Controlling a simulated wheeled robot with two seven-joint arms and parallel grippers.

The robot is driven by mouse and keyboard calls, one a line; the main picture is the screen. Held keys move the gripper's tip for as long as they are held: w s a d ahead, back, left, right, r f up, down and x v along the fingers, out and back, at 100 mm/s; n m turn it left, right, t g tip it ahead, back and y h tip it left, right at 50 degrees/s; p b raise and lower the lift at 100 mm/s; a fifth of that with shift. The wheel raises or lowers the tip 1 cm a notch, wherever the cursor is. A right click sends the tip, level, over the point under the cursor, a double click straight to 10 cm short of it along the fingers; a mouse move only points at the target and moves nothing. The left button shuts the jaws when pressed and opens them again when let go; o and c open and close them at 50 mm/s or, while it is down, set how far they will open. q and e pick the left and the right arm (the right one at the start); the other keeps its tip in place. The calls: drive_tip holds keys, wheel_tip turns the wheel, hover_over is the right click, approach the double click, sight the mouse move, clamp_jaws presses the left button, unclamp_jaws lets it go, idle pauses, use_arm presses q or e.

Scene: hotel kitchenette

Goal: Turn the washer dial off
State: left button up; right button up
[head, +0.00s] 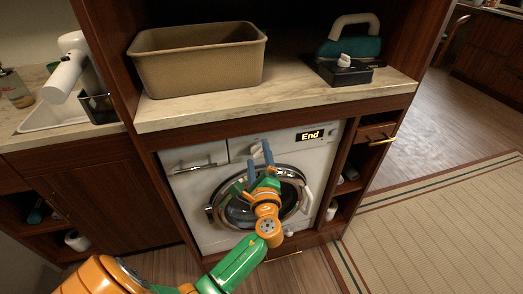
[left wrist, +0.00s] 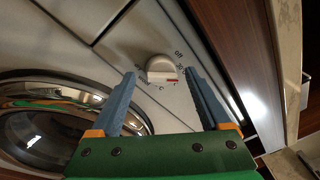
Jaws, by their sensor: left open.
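The white washer (head: 188,188) stands under the counter with its round glass door closed. Its display (head: 310,135) reads "End". My left gripper (head: 260,156) is in front of the washer's control panel, in the head view above the door. In the left wrist view, the blue fingers of the open gripper (left wrist: 158,74) lie on either side of the dial. I cannot tell whether they touch it. My right gripper is not in view.
A beige bin (head: 200,65) and a dark base with a teal iron (head: 350,48) stand on the counter (head: 220,105) above the washer. A side shelf (head: 345,195) holds small items. Floor and a rug (head: 440,220) are clear at the right.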

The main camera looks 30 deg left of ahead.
use_arm(q)
drive_tip(key=shift+w+a, duration=0.35)
drive_tip(key=shift+w, duration=0.05)
drive_tip(key=shift+d, duration=0.1)
clamp_jaws()
drive_tip(key=shift+f+n+b, duration=0.2)
drive_tip(key=shift+n+b, duration=0.4)
drive_tip(key=shift+b, duration=0.2)
drive_tip(key=n+y+b, duration=0.1)
drive_tip(key=n+b, duration=0.6)
drive_tip(key=b, duration=0.1)
drive_tip(key=shift+f+n+b, duration=0.15)
drive_tip(key=shift+n+b, duration=0.2)
drive_tip(key=shift+n, duration=0.05)
drive_tip(key=shift+n+b, duration=0.3)
